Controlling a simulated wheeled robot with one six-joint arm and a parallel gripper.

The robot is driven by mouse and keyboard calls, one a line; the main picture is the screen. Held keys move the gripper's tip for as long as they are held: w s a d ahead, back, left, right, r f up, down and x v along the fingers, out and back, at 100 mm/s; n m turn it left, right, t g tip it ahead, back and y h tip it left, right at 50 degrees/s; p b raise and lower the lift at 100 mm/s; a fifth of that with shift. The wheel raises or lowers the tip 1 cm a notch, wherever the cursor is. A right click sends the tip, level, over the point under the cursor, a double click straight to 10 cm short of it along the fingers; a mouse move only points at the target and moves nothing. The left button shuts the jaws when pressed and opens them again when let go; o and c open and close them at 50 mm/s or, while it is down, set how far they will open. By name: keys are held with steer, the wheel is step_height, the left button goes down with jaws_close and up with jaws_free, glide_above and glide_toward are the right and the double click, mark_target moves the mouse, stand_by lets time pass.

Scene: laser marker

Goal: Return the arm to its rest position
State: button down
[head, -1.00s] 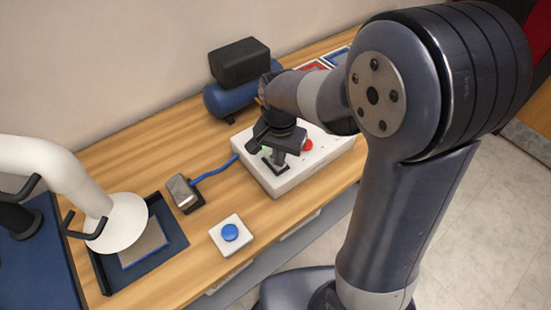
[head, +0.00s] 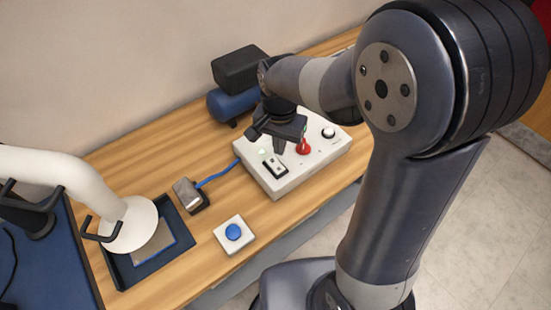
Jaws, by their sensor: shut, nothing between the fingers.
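My gripper (head: 278,146) is shut and empty. It points down just above the white control box (head: 318,163), apart from it as far as I can tell. The box carries a black-framed rocker switch (head: 274,166) with a green light beside it, a red knob (head: 303,147) and a round white-and-black knob (head: 328,132). My arm reaches in from the right side of the head view, its large elbow joint at the upper right and its forearm stretching left over the box. The wooden bench (head: 180,145) lies under everything.
A blue compressor with a black top (head: 237,65) stands behind the box. A grey pedal (head: 188,193) with a blue cable and a blue button on a white base (head: 233,232) lie in front. At left, a white hood (head: 130,225) hangs over a dark tray (head: 182,243).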

mark_target(279, 169)
steer(key=shift+f, duration=0.15)
step_height(279, 169, down, 7)
steer(key=b, duration=0.6)
steer(key=shift+r, duration=0.25)
steer(key=shift+r, duration=0.1)
